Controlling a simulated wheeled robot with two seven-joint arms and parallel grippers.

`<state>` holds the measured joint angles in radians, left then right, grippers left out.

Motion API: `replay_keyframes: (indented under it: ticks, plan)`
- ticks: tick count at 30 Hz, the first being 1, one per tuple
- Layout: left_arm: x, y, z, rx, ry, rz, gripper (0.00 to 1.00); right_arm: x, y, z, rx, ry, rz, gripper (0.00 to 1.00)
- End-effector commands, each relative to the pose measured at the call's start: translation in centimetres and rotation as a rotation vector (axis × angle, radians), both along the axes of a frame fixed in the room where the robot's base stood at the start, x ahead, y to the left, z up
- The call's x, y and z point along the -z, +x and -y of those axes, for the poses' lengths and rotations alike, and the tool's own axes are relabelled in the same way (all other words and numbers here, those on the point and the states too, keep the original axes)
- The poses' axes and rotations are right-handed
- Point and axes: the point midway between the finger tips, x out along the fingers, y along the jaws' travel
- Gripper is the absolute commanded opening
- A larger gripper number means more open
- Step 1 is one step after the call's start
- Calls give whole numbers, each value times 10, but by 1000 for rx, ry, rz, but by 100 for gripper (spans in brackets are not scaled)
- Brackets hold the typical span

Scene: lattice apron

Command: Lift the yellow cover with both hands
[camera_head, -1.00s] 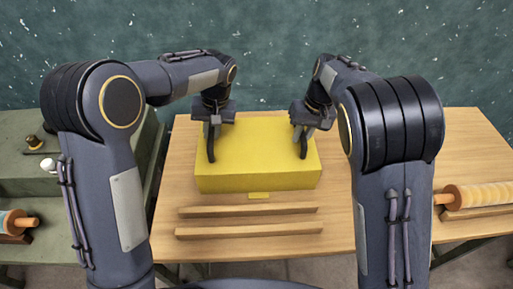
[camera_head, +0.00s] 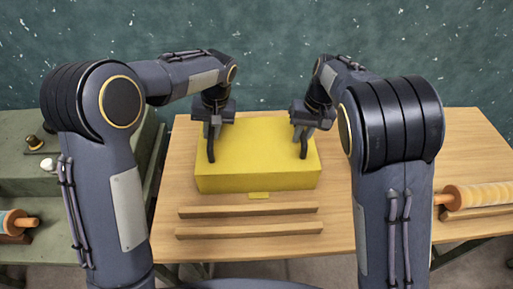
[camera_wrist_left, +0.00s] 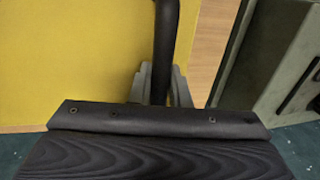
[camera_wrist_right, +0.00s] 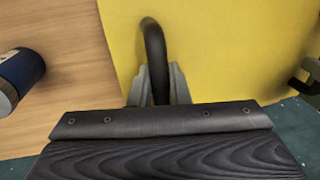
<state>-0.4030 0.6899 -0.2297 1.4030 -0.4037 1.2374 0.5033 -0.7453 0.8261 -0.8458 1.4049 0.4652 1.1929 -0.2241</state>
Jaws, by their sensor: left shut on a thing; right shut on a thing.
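The yellow cover (camera_head: 258,150) is a large box shape on the wooden table (camera_head: 175,220), and no clear gap shows beneath it. It has a dark curved handle near each side. My left gripper (camera_head: 212,130) is shut on the left handle (camera_head: 211,152), which also shows in the left wrist view (camera_wrist_left: 165,45). My right gripper (camera_head: 304,128) is shut on the right handle (camera_head: 304,150), which also shows in the right wrist view (camera_wrist_right: 153,40). The grippers hide part of each handle. Whatever is under the cover is hidden.
An orange-ended roller (camera_head: 480,196) lies at the right. A green bench (camera_head: 25,180) stands at the left. A dark blue cylinder (camera_wrist_right: 20,72) shows in the right wrist view.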

Motion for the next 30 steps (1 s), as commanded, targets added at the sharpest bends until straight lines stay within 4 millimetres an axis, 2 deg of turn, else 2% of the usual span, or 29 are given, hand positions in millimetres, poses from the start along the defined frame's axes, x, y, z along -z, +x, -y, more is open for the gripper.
replay_keyframes:
  ticks: [14,30]
  plan:
    - [-6,1,0,0,-1,5,0,-6,1,0,0,1,4,0]
    - [-50,1,0,1,-2,3,0,-50,1,-1,-1,1,2,0]
